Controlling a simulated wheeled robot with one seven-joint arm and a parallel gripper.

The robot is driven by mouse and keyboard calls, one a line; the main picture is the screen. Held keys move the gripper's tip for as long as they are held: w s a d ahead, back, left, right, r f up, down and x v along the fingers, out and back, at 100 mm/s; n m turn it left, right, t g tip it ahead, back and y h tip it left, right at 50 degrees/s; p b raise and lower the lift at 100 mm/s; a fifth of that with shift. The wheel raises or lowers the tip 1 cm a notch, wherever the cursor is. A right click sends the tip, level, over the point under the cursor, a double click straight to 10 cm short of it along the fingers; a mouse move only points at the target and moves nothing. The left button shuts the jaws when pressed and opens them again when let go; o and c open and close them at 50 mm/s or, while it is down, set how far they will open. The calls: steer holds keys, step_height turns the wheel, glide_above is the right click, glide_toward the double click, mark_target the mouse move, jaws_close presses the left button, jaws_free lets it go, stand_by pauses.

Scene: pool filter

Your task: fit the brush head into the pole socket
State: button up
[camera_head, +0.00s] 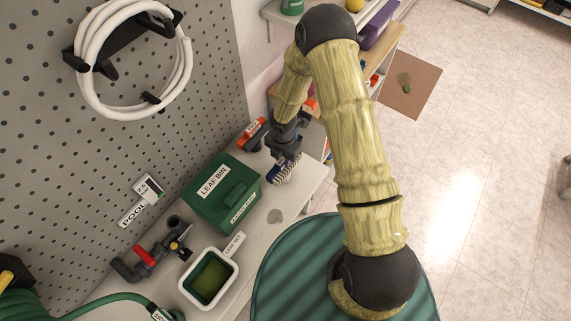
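My gripper (284,151) points down over the far end of the bench, with its dark fingers largely hidden by its own body. A blue brush head (287,171) with pale bristles is right at the fingertips, near the bench's right edge. I cannot tell whether the fingers are closed on it or only beside it, or whether it touches the bench. I cannot make out the pole socket for certain. An orange-and-dark fitting (252,132) with a white label lies just left of my gripper, by the pegboard.
A green leaf bin (215,207) stands left of the brush head. Nearer are a valve with a red handle (147,256), a white tray with green contents (236,270) and a green hose (95,305). A shelf (388,50) is behind my arm. Bare bench (262,228) shows right of the bin.

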jaws_close()
steer(key=shift+r, duration=0.1)
steer(key=shift+r+p, duration=0.85)
steer(key=shift+r, duration=0.05)
step_height(320, 180, up, 6)
steer(key=p, duration=0.5)
